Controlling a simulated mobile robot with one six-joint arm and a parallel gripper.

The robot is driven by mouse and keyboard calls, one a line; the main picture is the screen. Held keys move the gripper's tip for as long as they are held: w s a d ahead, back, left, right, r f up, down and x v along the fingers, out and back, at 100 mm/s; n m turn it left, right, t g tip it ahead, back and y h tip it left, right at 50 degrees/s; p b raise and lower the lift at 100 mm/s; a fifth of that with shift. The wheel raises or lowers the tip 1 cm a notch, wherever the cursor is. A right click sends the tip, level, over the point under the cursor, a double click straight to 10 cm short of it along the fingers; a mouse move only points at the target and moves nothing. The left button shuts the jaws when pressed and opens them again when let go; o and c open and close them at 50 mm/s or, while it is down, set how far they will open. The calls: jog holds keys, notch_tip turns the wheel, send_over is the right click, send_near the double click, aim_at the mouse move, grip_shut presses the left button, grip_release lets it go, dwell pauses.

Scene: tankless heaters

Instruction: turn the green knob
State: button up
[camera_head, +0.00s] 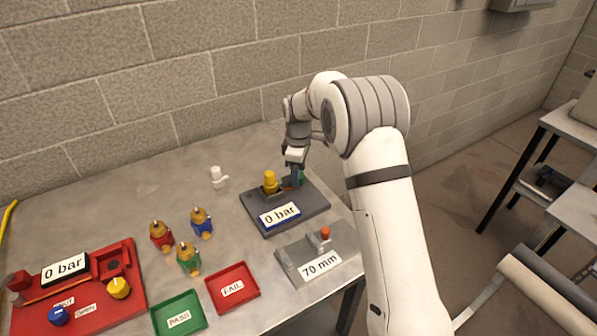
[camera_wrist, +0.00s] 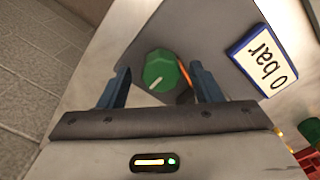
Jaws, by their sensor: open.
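A "0 bar" display (camera_head: 280,215) sits on the plate's front.
A yellow fitting (camera_head: 270,182) stands on the plate left of my gripper. A "70 mm" block (camera_head: 318,264) is in front. Red, blue and green valves, a red FAIL tray (camera_head: 247,294), a green PASS tray (camera_head: 165,304) and a red station (camera_head: 120,292) lie left. A wall is behind.

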jog(key=shift+f, duration=0.5)
jog(key=shift+c, duration=0.3)
jog(key=c, duration=0.9)
